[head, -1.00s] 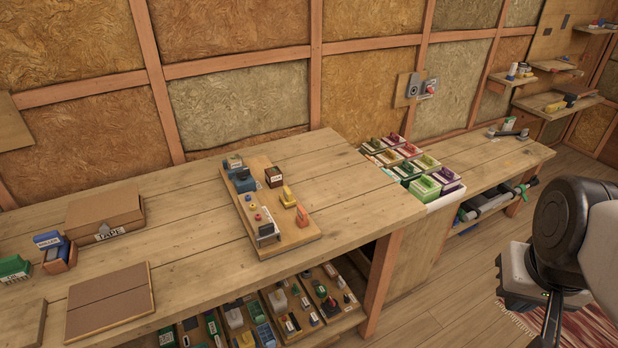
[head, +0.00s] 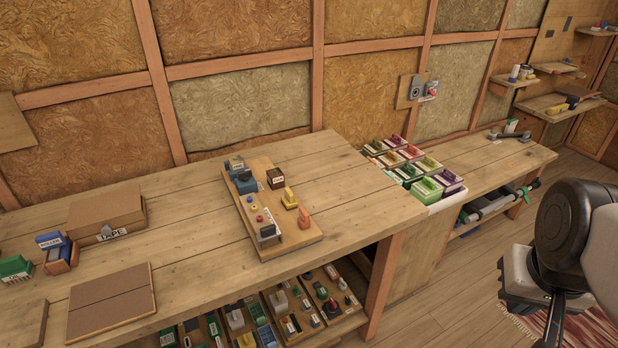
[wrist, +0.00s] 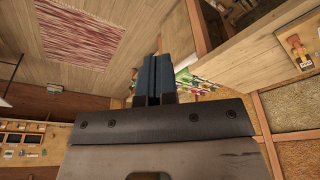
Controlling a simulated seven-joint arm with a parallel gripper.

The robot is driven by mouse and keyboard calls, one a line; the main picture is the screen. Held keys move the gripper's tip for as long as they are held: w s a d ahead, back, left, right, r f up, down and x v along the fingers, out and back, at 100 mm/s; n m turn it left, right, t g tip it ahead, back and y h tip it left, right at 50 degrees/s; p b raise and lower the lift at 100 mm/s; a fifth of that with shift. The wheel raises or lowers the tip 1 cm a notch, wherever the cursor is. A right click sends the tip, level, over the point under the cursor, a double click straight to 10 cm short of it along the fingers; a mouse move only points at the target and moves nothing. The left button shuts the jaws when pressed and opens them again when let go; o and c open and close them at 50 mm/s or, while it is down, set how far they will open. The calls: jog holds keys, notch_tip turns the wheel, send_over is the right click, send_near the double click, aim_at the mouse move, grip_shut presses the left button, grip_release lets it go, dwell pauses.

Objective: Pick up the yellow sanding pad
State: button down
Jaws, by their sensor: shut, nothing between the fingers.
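A small yellow block with a raised top, which looks like the yellow sanding pad (head: 290,198), sits on a wooden board (head: 284,241) on the workbench. Blue, dark red and orange pieces stand around it on the same board. My gripper shows in the wrist view (wrist: 154,78), its two dark blue fingers together with nothing between them. In the head view my arm is at the right edge, over the floor and well to the right of the board. The fingertips are not clear there.
The workbench (head: 190,220) has bare wood around the board. A cardboard box (head: 107,212), a flat brown panel (head: 112,296) and blue and green boxes lie to the left. A white bin (head: 448,202) of coloured packs stands right. A shelf below holds several small items.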

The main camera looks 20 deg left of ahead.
jog(key=c, duration=1.8)
grip_release()
jog(key=o, duration=1.2)
